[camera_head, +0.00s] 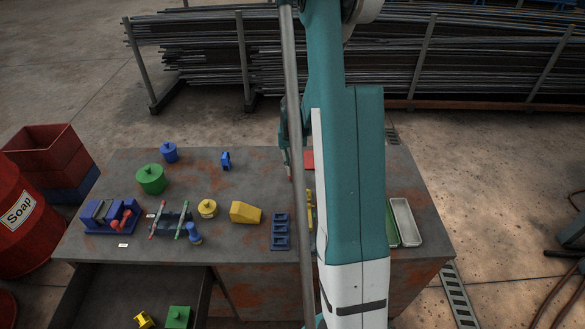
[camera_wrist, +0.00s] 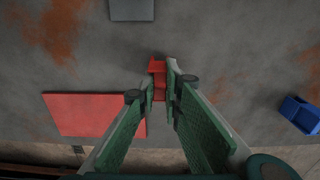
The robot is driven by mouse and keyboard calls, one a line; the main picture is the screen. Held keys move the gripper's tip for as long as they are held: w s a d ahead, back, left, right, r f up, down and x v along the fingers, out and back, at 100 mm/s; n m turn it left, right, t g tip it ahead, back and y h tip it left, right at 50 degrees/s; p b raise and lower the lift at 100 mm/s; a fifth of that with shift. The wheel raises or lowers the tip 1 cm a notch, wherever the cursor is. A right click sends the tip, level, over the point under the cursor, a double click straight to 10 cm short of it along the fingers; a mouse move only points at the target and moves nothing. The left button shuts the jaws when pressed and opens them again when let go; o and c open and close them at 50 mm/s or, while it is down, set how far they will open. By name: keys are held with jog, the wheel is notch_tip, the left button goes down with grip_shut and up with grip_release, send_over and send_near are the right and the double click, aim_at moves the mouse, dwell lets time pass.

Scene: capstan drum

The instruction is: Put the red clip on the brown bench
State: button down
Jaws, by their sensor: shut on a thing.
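In the wrist view my gripper (camera_wrist: 160,88) is shut on the red clip (camera_wrist: 157,68), a small red block-like piece between the fingertips. Below it is the bench (camera_wrist: 225,50), whose top is grey with rust-brown patches. I cannot tell whether the clip touches the bench top or hangs above it. In the head view the bench (camera_head: 120,180) fills the middle, and my arm hides the clip and most of my gripper. No other bench shows.
A flat red square (camera_wrist: 85,112) lies left of my gripper in the wrist view, a grey plate (camera_wrist: 132,10) ahead and a blue piece (camera_wrist: 301,115) at right. In the head view a green pot (camera_head: 151,180), yellow block (camera_head: 245,213), blue rack (camera_head: 280,232) and white tray (camera_head: 406,222) stand on the bench.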

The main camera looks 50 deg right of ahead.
aim_at(292, 166)
jog(key=shift+f, duration=0.4)
jog(key=c, duration=2.5)
grip_release()
jog(key=shift+r, duration=0.2)
notch_tip(292, 166, up, 12)
jog(key=shift+a, duration=0.15)
